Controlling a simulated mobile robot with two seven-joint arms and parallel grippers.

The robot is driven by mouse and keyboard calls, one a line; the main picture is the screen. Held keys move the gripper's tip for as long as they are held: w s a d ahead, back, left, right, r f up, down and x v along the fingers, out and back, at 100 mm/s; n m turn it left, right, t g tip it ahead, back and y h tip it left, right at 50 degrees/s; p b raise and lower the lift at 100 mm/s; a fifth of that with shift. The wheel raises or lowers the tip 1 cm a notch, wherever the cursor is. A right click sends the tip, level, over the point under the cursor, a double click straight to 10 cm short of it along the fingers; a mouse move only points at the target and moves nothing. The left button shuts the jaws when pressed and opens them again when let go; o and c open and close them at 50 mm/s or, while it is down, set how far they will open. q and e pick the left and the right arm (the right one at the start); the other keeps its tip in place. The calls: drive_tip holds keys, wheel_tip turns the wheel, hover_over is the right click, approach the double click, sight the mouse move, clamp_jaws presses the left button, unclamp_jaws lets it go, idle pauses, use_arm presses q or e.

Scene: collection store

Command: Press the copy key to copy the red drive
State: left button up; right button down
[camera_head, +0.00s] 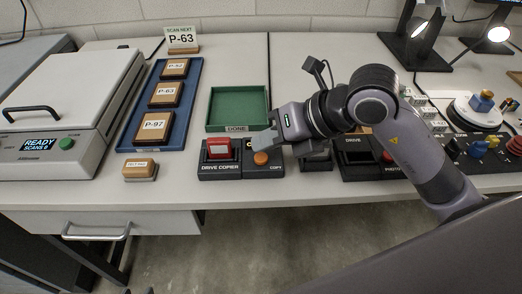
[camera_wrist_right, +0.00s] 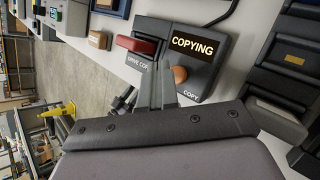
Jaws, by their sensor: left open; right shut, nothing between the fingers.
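The drive copier (camera_head: 234,172) is a dark box on the table with "DRIVE COPIER" and "COPY" labels. The red drive (camera_head: 218,147) sits in its left bay and also shows in the right wrist view (camera_wrist_right: 137,45). The round orange copy key (camera_head: 261,158) is at its right front; it also shows in the right wrist view (camera_wrist_right: 180,74). The copier's display (camera_wrist_right: 192,46) reads "COPYING". My right gripper (camera_head: 262,142) is shut and empty, its tips close above and beside the key. I cannot tell whether they touch it. My left gripper is out of view.
A green tray (camera_head: 238,127) labelled "DONE" stands empty behind the copier. A blue tray (camera_head: 130,130) with several labelled blocks and a scanner (camera_head: 45,150) reading "READY" are at left. Other dark devices (camera_head: 358,169) stand to the right, beneath my right arm.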

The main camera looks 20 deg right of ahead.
sight(267, 157)
drive_tip(key=shift+r, duration=0.15)
drive_tip(key=shift+r+p, duration=0.25)
drive_tip(key=shift+p, duration=0.05)
wheel_tip(267, 157, up, 4)
drive_tip(key=p, duration=0.3)
drive_tip(key=shift+r+p, duration=0.2)
drive_tip(key=shift+p, duration=0.1)
drive_tip(key=shift+f, duration=0.1)
idle(0.4)
